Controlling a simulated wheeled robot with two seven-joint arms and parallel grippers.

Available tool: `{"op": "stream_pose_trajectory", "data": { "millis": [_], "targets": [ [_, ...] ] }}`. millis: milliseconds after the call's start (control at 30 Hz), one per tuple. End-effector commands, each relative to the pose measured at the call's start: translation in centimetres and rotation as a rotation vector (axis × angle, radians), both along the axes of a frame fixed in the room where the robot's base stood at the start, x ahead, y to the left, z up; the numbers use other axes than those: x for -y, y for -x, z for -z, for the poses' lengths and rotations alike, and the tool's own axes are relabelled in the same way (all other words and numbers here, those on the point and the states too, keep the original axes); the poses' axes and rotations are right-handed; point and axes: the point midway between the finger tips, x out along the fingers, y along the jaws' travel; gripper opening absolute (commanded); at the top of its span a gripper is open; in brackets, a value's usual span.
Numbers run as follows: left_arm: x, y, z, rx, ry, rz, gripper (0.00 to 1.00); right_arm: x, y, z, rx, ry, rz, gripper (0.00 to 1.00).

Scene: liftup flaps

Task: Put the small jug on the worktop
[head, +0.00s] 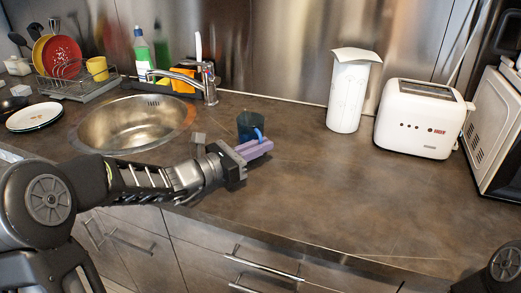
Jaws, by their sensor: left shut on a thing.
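The small jug (246,122) is dark with a blue handle. It is upright over the worktop (330,195), right of the sink; I cannot tell for sure whether its base rests on the surface. My left gripper (256,147) reaches in from the left, with its purple finger in front of the jug's lower part. It is shut on the jug near the blue handle. The gripper hides the jug's base. Only a dark part of my right arm shows at the bottom right corner; its gripper is out of view.
A round sink (135,122) with a tap (209,84) is at the left. A white canister (350,95) and a white toaster (420,118) stand at the back right, beside a microwave (497,135). A dish rack (78,85) and plates (35,117) are far left. The worktop's middle and right front are clear.

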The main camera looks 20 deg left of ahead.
Motion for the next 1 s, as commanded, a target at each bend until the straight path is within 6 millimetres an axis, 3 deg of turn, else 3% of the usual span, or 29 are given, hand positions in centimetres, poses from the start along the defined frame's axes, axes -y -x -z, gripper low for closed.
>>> {"op": "stream_pose_trajectory", "data": {
  "millis": [433,467,700,1000],
  "targets": [
    [-0.03,-0.01,1.12,0.002,0.0,-0.001,0.0,0.0,0.01,0.45,0.0,0.0,0.0,0.0],
    [-0.04,0.0,1.17,0.0,0.0,-0.001,0.09,0.0,0.01,0.45,0.0,0.0,0.0,0.0],
    [-0.04,0.0,1.06,0.0,0.0,-0.001,0.29,0.0,0.0,0.33,0.0,0.0,0.0,0.0],
    [-0.04,0.0,0.91,0.0,0.0,-0.001,0.3,0.0,0.0,0.19,0.0,0.0,0.0,0.0]
  ]
}}
